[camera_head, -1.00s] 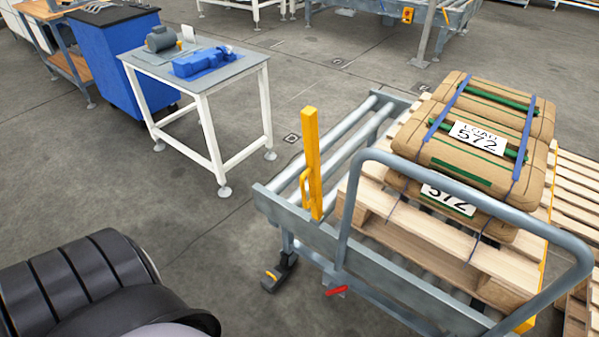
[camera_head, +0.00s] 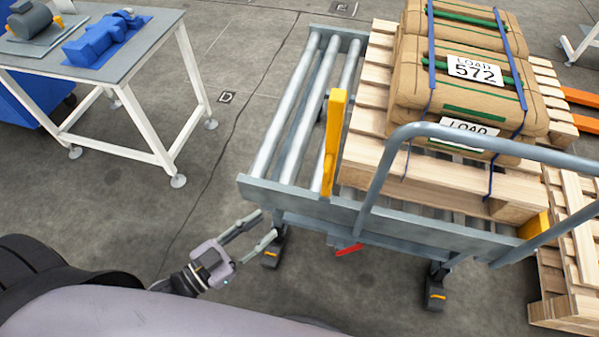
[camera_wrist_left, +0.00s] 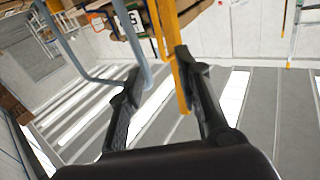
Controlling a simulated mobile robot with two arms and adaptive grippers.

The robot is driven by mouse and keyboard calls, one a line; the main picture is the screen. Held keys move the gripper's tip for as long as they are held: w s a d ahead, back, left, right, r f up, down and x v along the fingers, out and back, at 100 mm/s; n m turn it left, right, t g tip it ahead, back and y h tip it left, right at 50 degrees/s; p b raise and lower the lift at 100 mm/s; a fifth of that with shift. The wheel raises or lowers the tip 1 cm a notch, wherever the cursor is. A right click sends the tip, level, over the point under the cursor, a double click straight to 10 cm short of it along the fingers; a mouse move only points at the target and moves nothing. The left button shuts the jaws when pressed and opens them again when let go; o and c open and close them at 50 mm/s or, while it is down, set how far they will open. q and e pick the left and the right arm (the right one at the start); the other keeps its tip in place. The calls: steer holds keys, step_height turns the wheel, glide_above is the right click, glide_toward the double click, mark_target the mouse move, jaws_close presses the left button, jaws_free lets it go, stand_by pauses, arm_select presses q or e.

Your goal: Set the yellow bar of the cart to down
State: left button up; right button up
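The yellow bar (camera_head: 334,142) stands upright at the near left end of the cart (camera_head: 300,196), a grey roller cart with a curved push handle. It also shows in the left wrist view (camera_wrist_left: 180,83), beyond my fingers. My left gripper (camera_head: 269,226) is open, just left of and below the cart's near edge in the head view. In the left wrist view the left gripper (camera_wrist_left: 160,90) has its two black fingers spread. The bar shows close to the right finger; I cannot tell if they touch. My right gripper is not in view.
A pallet (camera_head: 440,181) with stacked brown sacks (camera_head: 458,85) rests on the cart's rollers. A red pedal (camera_head: 349,249) sits under the near edge. A white-legged table (camera_head: 150,42) with blue parts stands at the left. Floor between table and cart is clear.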

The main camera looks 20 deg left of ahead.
mark_target(329, 166)
arm_select(q)
steer(key=p+x, duration=0.1)
steer(key=x, duration=1.6)
steer(key=shift+d, duration=0.25)
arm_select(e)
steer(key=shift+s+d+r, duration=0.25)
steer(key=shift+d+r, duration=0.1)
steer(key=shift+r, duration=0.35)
arm_select(q)
steer(key=shift+w, duration=0.15)
steer(key=shift+c, duration=0.5)
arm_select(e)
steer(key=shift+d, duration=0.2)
arm_select(q)
jaws_close()
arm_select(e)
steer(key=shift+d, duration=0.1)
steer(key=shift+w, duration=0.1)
